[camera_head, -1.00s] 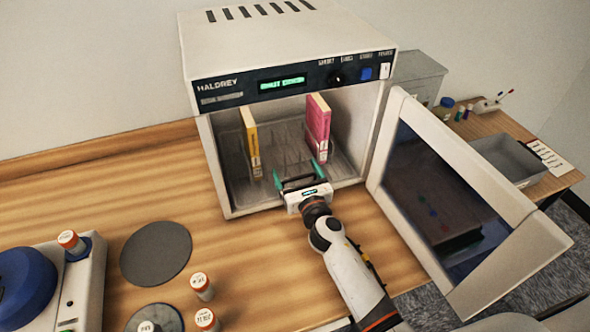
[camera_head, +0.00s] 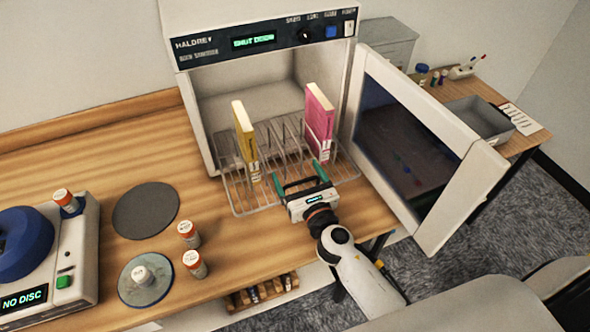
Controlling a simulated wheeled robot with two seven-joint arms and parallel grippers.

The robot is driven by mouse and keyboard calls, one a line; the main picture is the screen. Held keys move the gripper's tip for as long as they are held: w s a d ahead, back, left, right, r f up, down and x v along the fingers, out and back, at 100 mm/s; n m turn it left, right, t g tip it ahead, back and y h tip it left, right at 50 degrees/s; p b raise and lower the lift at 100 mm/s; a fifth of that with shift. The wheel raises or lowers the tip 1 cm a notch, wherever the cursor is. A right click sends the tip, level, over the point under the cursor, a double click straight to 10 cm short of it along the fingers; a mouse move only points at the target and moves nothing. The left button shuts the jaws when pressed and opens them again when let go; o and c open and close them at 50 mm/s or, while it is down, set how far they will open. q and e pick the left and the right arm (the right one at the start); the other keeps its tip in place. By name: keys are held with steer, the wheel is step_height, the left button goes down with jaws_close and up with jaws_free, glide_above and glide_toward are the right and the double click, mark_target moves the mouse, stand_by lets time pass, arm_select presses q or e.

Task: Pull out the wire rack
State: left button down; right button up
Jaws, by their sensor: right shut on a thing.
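The wire rack (camera_head: 237,191) is partly out of the white HALDREY cabinet (camera_head: 178,84), its front part over the wooden table. A yellow book (camera_head: 244,136) and a pink book (camera_head: 319,117) stand upright in it. My right gripper (camera_head: 303,183) is at the rack's front edge, shut on the rack; the exact contact is hard to see. The cabinet door (camera_head: 474,172) stands wide open to the right. My left gripper is not in view.
Several orange-capped vials, one of them a front vial (camera_head: 194,264), stand left of the rack near grey discs (camera_head: 146,209). A blue-topped machine (camera_head: 60,290) is at far left. The open door bounds my right arm's right side. A side table (camera_head: 525,140) stands beyond.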

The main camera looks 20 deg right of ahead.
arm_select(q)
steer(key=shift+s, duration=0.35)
arm_select(e)
steer(key=shift+s+d, duration=0.15)
steer(key=shift+s, duration=0.6)
steer(key=o, duration=1.1)
steer(key=s+b, duration=0.2)
steer(key=s, duration=0.3)
steer(key=s+b, duration=0.1)
steer(key=s, duration=0.4)
steer(key=shift+s+d+f+b, duration=0.15)
steer(key=shift+s+b, duration=0.2)
steer(key=shift+b, duration=0.05)
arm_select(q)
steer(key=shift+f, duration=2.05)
arm_select(e)
steer(key=shift+s, duration=0.65)
